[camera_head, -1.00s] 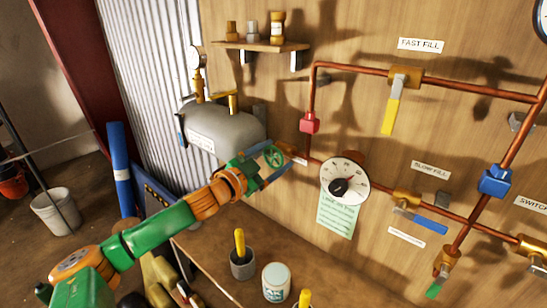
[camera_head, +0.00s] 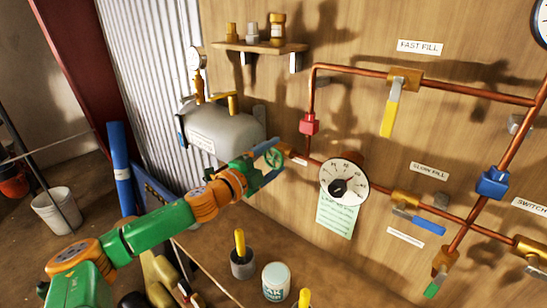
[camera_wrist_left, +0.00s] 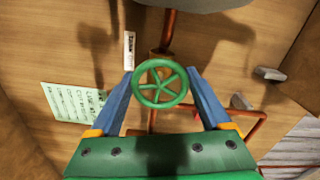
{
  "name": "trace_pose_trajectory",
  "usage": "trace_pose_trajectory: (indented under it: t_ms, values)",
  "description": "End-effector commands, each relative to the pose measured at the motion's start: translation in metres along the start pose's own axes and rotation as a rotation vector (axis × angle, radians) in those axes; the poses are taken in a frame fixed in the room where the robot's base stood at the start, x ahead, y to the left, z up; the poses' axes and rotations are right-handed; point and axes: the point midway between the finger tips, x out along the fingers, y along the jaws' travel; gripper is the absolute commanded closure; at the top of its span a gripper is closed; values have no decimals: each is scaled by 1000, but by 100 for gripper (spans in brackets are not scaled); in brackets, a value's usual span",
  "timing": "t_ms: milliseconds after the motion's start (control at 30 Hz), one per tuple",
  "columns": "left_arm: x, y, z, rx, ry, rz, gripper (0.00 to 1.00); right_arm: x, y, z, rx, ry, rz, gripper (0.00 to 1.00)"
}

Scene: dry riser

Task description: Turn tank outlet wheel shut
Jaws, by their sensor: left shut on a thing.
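The tank outlet wheel is a small green spoked handwheel (camera_wrist_left: 160,85), seen face-on in the left wrist view. It sits on a brass valve body on copper pipe, below the grey tank (camera_head: 228,133). My left gripper (camera_head: 270,161), with blue fingers, is at the wheel and partly hides it in the head view. In the left wrist view, the fingers (camera_wrist_left: 160,76) stand on either side of the wheel's rim, shut on it. My right gripper is in neither view.
A white dial gauge (camera_head: 343,180) is right of the wheel, with a green note (camera_head: 337,216) below it. A red fitting (camera_head: 309,124) is on the pipe above. A bench (camera_head: 215,262) below holds a grey cup (camera_head: 243,264) and a white tin (camera_head: 276,281).

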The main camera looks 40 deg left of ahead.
Motion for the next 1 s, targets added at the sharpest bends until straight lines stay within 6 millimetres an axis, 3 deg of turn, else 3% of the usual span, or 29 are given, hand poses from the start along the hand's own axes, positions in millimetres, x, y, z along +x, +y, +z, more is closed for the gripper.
trace_pose_trajectory:
  t_ms: [600, 1000]
  values:
    - [0, 0, 0, 558, 0, 2, 74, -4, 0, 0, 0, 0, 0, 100]
    - [0, 0, 0, 782, 0, 1, 74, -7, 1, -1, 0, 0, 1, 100]
